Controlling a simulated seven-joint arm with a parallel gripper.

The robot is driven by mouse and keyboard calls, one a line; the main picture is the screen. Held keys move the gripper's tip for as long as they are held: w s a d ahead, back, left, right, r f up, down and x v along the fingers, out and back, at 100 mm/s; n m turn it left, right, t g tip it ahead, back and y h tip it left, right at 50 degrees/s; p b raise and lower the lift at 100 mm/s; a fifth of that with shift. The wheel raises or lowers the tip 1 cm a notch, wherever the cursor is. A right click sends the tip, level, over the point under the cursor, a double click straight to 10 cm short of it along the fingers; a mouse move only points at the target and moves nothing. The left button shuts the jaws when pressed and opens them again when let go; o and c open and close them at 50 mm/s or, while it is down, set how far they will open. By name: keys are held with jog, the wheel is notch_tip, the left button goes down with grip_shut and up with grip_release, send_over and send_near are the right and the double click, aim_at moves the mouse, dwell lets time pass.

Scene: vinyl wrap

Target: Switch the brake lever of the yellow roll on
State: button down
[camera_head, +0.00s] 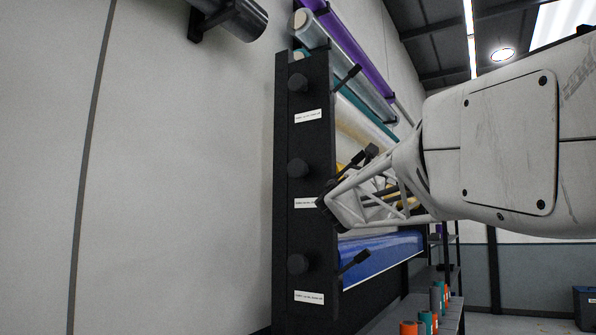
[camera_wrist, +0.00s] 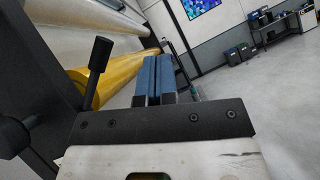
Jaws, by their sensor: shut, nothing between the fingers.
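The yellow roll (camera_wrist: 115,75) runs away from the black rack in the wrist view; in the head view only small parts of it show behind my gripper. Its black brake lever (camera_wrist: 99,55) sticks up by the roll's near end, left of my fingers in the wrist view. In the head view the lever (camera_head: 357,160) is partly hidden by my wrist. My gripper (camera_wrist: 157,62) is shut and empty, with its blue-grey fingers pointing along the roll, to its right. I see a gap in the picture between fingers and lever; contact does not show.
The black rack (camera_head: 305,230) carries round knobs, with a lever (camera_head: 348,76) above and another (camera_head: 353,261) below beside the blue roll (camera_head: 385,252). Small coloured rolls (camera_head: 425,320) stand low at the right. Open floor (camera_wrist: 260,90) lies right of my fingers.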

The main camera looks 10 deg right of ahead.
jog(key=s+a+f, duration=0.2)
jog(key=s, duration=0.3)
jog(key=shift+a+f, duration=0.15)
jog(key=shift+f, duration=0.25)
dwell(0.4)
jog(key=s+f+m+g+y, duration=0.25)
jog(key=s+f, duration=0.25)
jog(key=f, duration=0.4)
jog(key=s+a+f+m+g+y, duration=0.1)
jog(key=s+f+m+g+y, duration=0.25)
jog(key=f, duration=0.65)
jog(key=s+f+m+g+y, duration=0.1)
jog(key=s+f+m+y, duration=0.25)
jog(key=s+f, duration=0.4)
jog(key=s+a+f+m+g+y, duration=0.1)
jog(key=s+a+f+m+y, duration=0.2)
jog(key=f, duration=0.6)
jog(key=s+a+f+m+g+y, duration=0.1)
jog(key=s+a+f+m+y, duration=0.3)
jog(key=s+a+f, duration=0.3)
jog(key=s+a+f+m+g+y, duration=0.1)
jog(key=s+a+f+m+y, duration=0.2)
jog(key=s+a+f, duration=0.3)
notch_tip(320, 180, down, 6)
jog(key=shift+s+r+y, duration=0.15)
jog(key=shift+s+y, duration=0.4)
jog(key=shift+s, duration=0.5)
jog(key=shift+w+r, duration=0.1)
